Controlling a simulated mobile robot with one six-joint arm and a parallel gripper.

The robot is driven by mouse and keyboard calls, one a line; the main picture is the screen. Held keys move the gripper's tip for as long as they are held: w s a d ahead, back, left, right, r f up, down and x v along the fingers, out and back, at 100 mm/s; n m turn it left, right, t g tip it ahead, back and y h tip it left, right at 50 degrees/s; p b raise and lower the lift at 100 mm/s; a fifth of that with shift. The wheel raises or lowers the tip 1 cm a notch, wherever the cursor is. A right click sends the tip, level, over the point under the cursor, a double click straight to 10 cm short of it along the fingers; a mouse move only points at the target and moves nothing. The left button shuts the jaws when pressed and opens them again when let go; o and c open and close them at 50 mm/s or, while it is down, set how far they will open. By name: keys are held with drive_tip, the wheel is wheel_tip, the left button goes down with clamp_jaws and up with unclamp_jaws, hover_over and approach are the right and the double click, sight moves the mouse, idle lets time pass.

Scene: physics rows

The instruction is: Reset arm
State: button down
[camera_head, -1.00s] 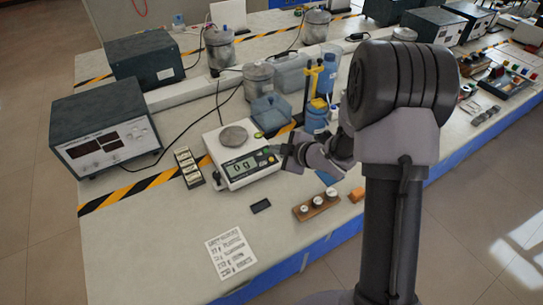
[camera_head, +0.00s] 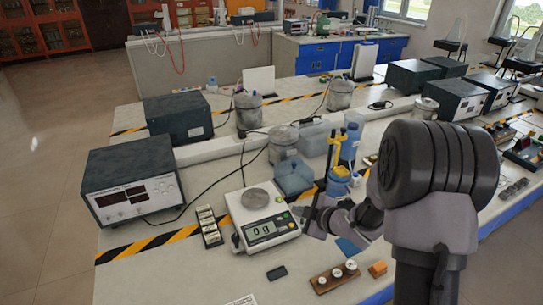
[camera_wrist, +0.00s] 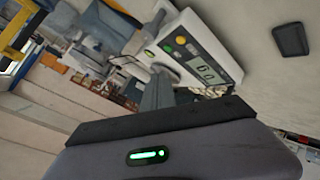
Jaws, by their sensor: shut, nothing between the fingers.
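My gripper (camera_head: 312,218) is shut and empty. In the head view it is just right of the white balance (camera_head: 262,230), above the bench. In the wrist view the shut fingers (camera_wrist: 157,92) point toward the balance (camera_wrist: 195,50), whose display and buttons show at the top. The balance has a round metal pan and reads about 0 g in the head view. My arm is folded at the right of the head view and hides part of the bench behind it.
A wooden block with metal weights (camera_head: 335,277) and an orange block (camera_head: 377,269) are in front of my gripper. A small black item (camera_head: 277,273) lies before the balance. A yellow stand (camera_head: 334,150) and blue containers (camera_head: 294,178) stand behind.

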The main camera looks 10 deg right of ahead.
drive_tip(key=s+d+r+m+h, duration=0.3)
drive_tip(key=r+m, duration=0.1)
drive_tip(key=r, duration=0.3)
drive_tip(key=s+d+r+m+h, duration=0.3)
drive_tip(key=r+m, duration=0.2)
drive_tip(key=r, duration=0.3)
drive_tip(key=s+a+r+m+g+y, duration=0.1)
drive_tip(key=s+a+m, duration=0.2)
drive_tip(key=s, duration=0.5)
drive_tip(key=s+a+r+m+g+y, duration=0.1)
drive_tip(key=s+a+m, duration=0.3)
drive_tip(key=s, duration=0.5)
drive_tip(key=s+a+r+m+g, duration=0.2)
drive_tip(key=s+a+m, duration=0.1)
drive_tip(key=s, duration=0.6)
drive_tip(key=shift+s+a+y, duration=0.15)
drive_tip(key=shift+a+y, duration=0.25)
drive_tip(key=shift+a, duration=0.05)
